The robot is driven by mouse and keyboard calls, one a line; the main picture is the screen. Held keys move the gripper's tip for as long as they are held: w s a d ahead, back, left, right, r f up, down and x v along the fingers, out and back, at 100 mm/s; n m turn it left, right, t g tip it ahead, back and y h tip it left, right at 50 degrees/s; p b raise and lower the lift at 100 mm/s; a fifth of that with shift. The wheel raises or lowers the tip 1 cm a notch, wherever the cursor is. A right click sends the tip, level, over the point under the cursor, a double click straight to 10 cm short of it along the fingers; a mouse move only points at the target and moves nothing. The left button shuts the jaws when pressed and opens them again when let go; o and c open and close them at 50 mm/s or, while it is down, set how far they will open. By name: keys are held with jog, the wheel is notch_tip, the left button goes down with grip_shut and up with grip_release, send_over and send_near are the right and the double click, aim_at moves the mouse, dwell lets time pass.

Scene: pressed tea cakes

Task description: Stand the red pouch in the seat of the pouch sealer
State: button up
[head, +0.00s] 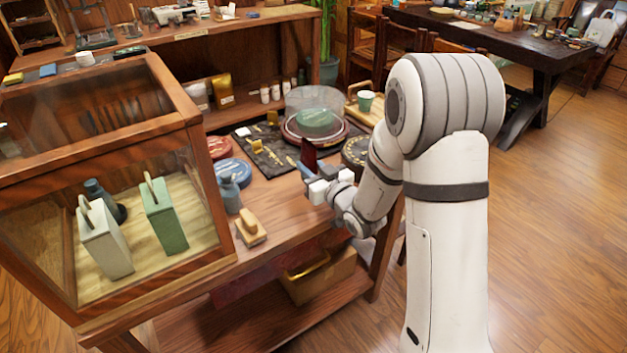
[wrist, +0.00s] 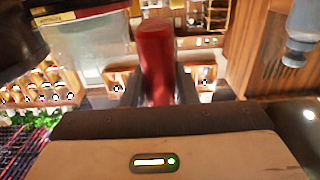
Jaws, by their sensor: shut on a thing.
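The red pouch (wrist: 156,62) stands out between the two fingers in the wrist view, and its lower part is hidden down between them. My gripper (wrist: 158,88) is shut on it. The gripper is over the right part of the wooden table (head: 285,205), in front of the black mat (head: 262,158). I cannot pick out the pouch sealer or its seat with certainty in either view.
A glass-sided wooden case (head: 205,185) holding pale and green canisters stands at left. A blue-grey jar (head: 230,193) and a wooden block with a yellow top (head: 249,228) are left of the gripper. A glass dome (head: 316,103) stands behind.

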jog(key=shift+f, duration=1.65)
jog(key=shift+f+b, duration=0.2)
jog(key=shift+b, duration=0.2)
jog(key=o, duration=1)
jog(key=shift+o, duration=0.2)
jog(key=shift+r, duration=0.1)
